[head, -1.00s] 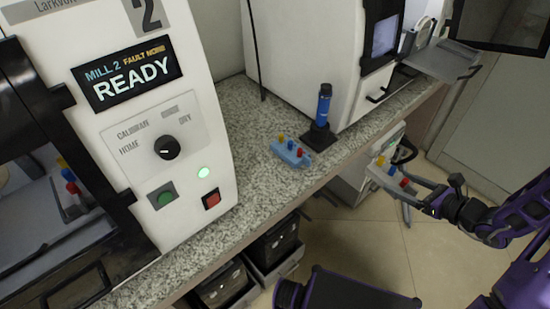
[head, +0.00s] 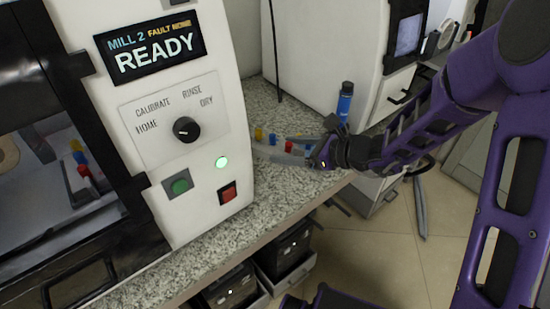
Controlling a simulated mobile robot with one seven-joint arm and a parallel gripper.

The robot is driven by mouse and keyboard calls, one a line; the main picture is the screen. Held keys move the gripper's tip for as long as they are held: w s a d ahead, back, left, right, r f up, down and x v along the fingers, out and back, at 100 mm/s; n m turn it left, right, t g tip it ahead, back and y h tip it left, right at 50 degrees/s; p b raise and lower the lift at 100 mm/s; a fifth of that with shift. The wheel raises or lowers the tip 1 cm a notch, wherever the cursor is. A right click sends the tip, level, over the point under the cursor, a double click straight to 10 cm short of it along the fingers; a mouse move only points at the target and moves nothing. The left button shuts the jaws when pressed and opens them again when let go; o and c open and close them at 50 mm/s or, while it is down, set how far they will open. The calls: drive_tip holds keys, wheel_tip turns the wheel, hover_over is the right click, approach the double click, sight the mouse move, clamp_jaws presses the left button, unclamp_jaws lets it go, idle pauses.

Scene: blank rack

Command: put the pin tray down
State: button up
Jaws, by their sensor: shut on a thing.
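My gripper (head: 268,149) reaches in from the right over the granite counter, beside the mill's right side. It is shut on the pin tray, whose yellow, blue and red pins (head: 273,140) stand upright just behind the fingers. The fingers hide most of the tray's body. I cannot tell whether its underside touches the counter. Small bits of blue and red near the gripper's wrist seem to be part of a second tray, mostly hidden by my arm.
The mill (head: 205,120) reading READY stands close left of my gripper. A blue bottle (head: 345,101) stands behind my wrist, near a second white machine (head: 330,50). Similar pins (head: 82,160) show inside the mill. The counter's front strip (head: 235,230) is clear.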

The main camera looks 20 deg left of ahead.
drive_tip(key=shift+s+a+f, duration=0.3)
drive_tip(key=shift+s+a, duration=0.15)
drive_tip(key=shift+a, duration=0.25)
drive_tip(key=b, duration=0.2)
hover_over(281, 185)
wheel_tip(281, 185, down, 4)
drive_tip(key=shift+f, duration=2.5)
drive_tip(key=shift+f, duration=0.1)
drive_tip(key=o, duration=1.3)
